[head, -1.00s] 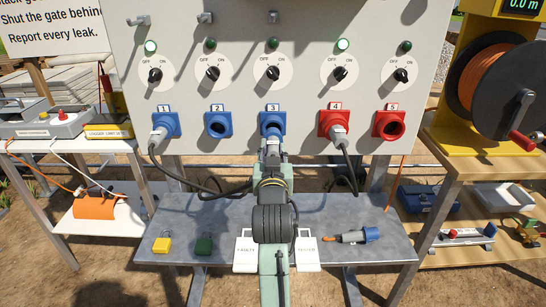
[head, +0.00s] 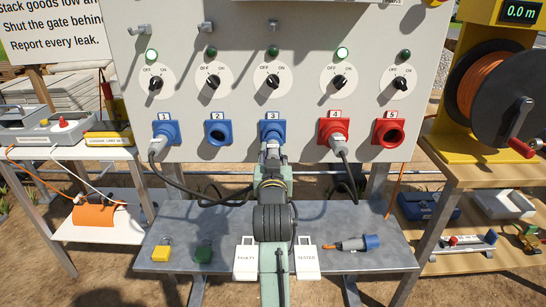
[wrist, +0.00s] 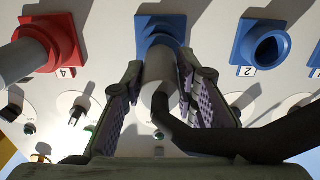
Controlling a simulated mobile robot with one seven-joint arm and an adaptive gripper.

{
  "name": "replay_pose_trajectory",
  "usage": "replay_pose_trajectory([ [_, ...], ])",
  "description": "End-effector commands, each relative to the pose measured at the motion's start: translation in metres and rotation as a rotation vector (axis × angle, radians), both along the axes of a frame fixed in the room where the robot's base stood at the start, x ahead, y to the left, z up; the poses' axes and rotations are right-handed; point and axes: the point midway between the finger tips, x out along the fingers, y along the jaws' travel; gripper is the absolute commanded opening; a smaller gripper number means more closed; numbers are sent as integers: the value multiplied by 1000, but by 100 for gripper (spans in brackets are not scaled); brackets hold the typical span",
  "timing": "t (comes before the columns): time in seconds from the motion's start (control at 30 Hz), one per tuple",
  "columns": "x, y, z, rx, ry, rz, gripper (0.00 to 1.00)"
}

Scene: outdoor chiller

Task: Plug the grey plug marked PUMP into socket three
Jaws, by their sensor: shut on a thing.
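The grey plug (wrist: 158,82) is between the two fingers of my gripper (wrist: 158,105), which is shut on it. Its black cable (wrist: 215,138) bends off to the right in the wrist view. The plug's front end meets the mouth of blue socket three (head: 272,131), which also shows in the wrist view (wrist: 160,27). The plug looks in line with the socket, but how deep it sits is hidden. I cannot read a PUMP mark. In the head view my arm hides most of the plug.
Socket one (head: 165,132) and red socket four (head: 334,130) hold grey plugs with cables. Socket two (head: 217,132) and red socket five (head: 388,132) are empty. A blue-ended plug (head: 358,243), two white tags and two padlocks lie on the grey table (head: 215,225) below.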

Motion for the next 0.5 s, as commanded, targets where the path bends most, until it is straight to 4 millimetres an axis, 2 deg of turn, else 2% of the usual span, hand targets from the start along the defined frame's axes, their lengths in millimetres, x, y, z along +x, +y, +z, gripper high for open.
replay_pose_trajectory([
  [0.23, 12, 0, 1, 0, -1, 0, 0],
  [0.5, 13, 0, 1, 0, -1, 0, 0],
])
